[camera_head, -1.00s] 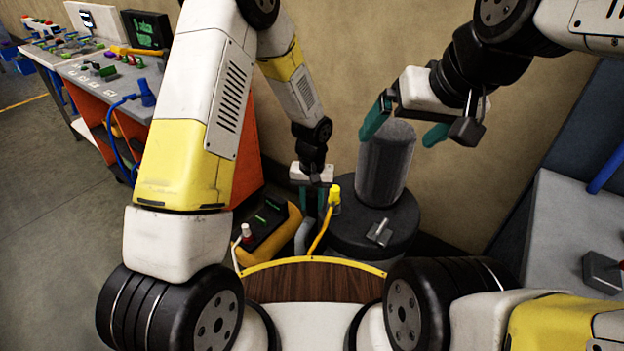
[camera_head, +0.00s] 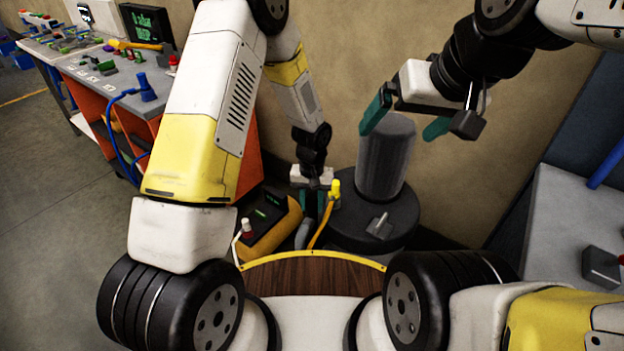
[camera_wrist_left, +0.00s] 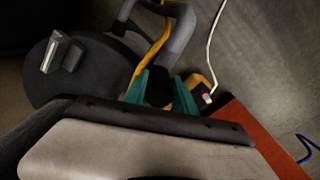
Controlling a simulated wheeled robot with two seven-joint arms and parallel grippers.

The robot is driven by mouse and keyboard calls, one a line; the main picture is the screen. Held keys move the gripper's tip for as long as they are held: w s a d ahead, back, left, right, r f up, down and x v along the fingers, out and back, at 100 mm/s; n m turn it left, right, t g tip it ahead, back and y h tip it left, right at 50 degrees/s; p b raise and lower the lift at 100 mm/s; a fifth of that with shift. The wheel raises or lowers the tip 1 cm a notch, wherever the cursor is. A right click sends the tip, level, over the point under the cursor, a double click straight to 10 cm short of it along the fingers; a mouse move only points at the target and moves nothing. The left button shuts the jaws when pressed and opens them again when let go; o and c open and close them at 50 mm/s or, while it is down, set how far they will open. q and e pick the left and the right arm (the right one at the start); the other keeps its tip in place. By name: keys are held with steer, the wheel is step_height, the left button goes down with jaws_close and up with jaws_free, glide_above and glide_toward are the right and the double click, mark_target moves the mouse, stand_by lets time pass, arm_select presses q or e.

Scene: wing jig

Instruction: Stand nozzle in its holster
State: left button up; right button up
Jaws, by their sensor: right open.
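My left gripper (camera_head: 313,200) is low beside the grey drum unit, pointing down. In the left wrist view its green fingers (camera_wrist_left: 160,88) stand on both sides of a dark, rounded piece, seemingly the nozzle (camera_wrist_left: 158,90). A grey hose (camera_wrist_left: 180,35) leads to it; the hose (camera_head: 303,232) also shows in the head view. The nozzle's lower end is hidden. No holster can be told for sure; a small grey bracket (camera_head: 380,224) sits on the drum's top (camera_head: 345,218). My right gripper (camera_head: 405,118) is open and empty around the upper sides of the upright grey cylinder (camera_head: 385,160), apparently not gripping it.
A yellow hose with a yellow end (camera_head: 334,190) stands close right of my left gripper. A yellow and black box (camera_head: 268,222) with a red knob is on the left. A workbench (camera_head: 110,80) stands far left, a grey table (camera_head: 570,225) right. The wall is close behind.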

arm_select(q)
steer(key=o, duration=0.5)
step_height(320, 180, up, 8)
steer(key=shift+f, duration=0.1)
stand_by(0.5)
